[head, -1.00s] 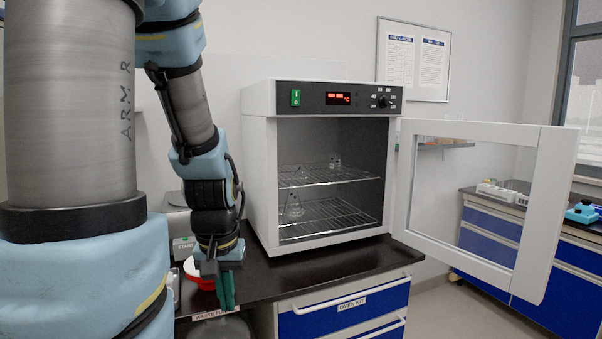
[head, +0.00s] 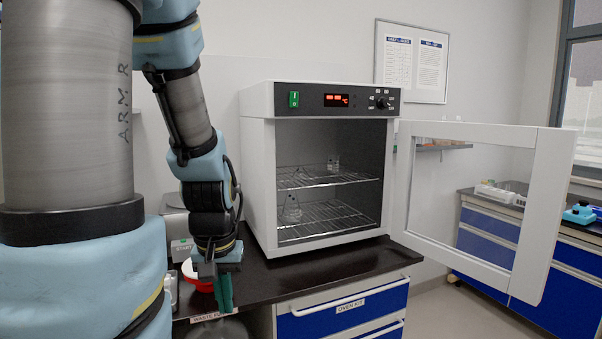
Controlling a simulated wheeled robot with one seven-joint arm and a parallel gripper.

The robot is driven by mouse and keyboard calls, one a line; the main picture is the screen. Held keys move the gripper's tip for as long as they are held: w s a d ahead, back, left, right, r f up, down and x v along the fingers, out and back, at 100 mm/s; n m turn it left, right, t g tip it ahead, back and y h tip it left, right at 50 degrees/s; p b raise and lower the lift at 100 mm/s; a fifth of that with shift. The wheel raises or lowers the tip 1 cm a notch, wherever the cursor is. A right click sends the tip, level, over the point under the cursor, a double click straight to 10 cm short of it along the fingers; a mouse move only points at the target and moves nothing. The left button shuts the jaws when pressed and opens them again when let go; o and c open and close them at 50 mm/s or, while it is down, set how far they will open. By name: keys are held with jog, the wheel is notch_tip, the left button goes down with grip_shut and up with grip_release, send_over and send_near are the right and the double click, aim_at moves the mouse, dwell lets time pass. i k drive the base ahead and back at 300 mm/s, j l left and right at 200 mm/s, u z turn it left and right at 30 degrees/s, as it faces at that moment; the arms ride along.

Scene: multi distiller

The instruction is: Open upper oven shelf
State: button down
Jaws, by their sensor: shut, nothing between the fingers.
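The white oven (head: 257,170) stands on the black counter with its glass-paned door (head: 535,215) swung wide open to the right. Its upper shelf (head: 350,177) is a wire rack inside the chamber, level with the lower one, and does not stick out past the front. Glassware (head: 333,164) stands at the upper shelf's back right. The lower shelf (head: 345,218) is another wire rack with a glass flask (head: 291,209) on its left. My gripper (head: 225,300) points down, left of and in front of the oven, apart from it. Its green fingers are together and empty.
A red and white dish (head: 203,284) is on the counter just behind my gripper. Blue drawers (head: 340,313) are below the oven. A side bench (head: 485,215) stands at the right behind the open door. The space before the oven opening is clear.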

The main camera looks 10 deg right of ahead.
aim_at(335, 183)
jog(key=l+z, duration=0.1)
jog(key=z, duration=0.25)
jog(key=i+z, duration=0.15)
jog(key=z, duration=0.2)
jog(key=i+l+z, duration=0.25)
jog(key=z, duration=0.15)
jog(key=i+l+u, duration=0.1)
jog(key=u, duration=0.35)
jog(key=i+l+u, duration=0.1)
jog(key=u, duration=0.3)
jog(key=l+u, duration=0.2)
jog(key=u, duration=0.25)
